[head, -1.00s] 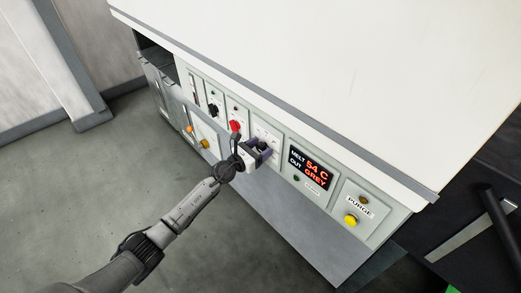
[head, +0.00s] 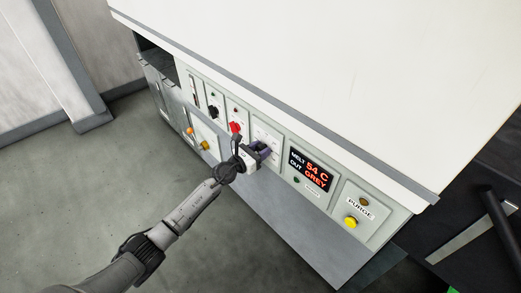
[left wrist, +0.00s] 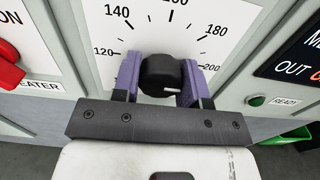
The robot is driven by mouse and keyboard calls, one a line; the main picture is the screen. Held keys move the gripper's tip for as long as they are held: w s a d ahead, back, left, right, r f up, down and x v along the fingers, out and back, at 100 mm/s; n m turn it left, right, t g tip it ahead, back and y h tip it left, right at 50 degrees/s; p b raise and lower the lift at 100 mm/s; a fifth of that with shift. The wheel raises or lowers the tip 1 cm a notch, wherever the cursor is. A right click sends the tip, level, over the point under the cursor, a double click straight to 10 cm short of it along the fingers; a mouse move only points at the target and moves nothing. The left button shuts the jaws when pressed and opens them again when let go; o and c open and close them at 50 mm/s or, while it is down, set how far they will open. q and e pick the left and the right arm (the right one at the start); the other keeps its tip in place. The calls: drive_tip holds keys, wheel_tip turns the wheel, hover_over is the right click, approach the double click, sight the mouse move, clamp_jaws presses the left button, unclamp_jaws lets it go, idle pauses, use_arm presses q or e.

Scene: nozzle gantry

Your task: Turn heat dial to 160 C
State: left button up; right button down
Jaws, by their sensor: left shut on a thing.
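The heat dial is a black round knob (left wrist: 160,76) with a short white mark on its lower right face, in the left wrist view. The white scale plate (left wrist: 133,40) behind it reads 120, 140, 180 and 200, with the top number, between 140 and 180, cut off by the frame. My left gripper (left wrist: 160,84) has its purple fingers on either side of the knob and is shut on it. In the head view my left gripper (head: 260,149) is at the panel and mostly covers the dial. The right gripper is not in view.
A red switch (head: 235,128) sits left of the dial; it also shows in the left wrist view (left wrist: 8,70). The display (head: 310,170) right of the dial reads MELT 54 C, OUT GREY. A yellow button (head: 350,221) is by the PURGE label. Open floor lies in front.

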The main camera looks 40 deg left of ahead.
use_arm(q)
drive_tip(key=n+p, duration=0.2)
drive_tip(key=n, duration=0.1)
drive_tip(key=shift+r, duration=0.1)
drive_tip(key=n+p, duration=0.2)
drive_tip(key=n, duration=0.3)
drive_tip(key=shift+n+p, duration=0.3)
drive_tip(key=shift+p, duration=0.05)
drive_tip(key=n+p, duration=0.1)
drive_tip(key=n, duration=0.2)
drive_tip(key=shift+r+n+p, duration=0.1)
drive_tip(key=shift+n+p, duration=0.2)
drive_tip(key=shift+p, duration=0.1)
drive_tip(key=n+p, duration=0.1)
drive_tip(key=n, duration=0.2)
drive_tip(key=shift+p, duration=0.35)
drive_tip(key=shift+d+n+p, duration=0.1)
drive_tip(key=shift+n+p, duration=0.35)
drive_tip(key=shift+n, duration=0.95)
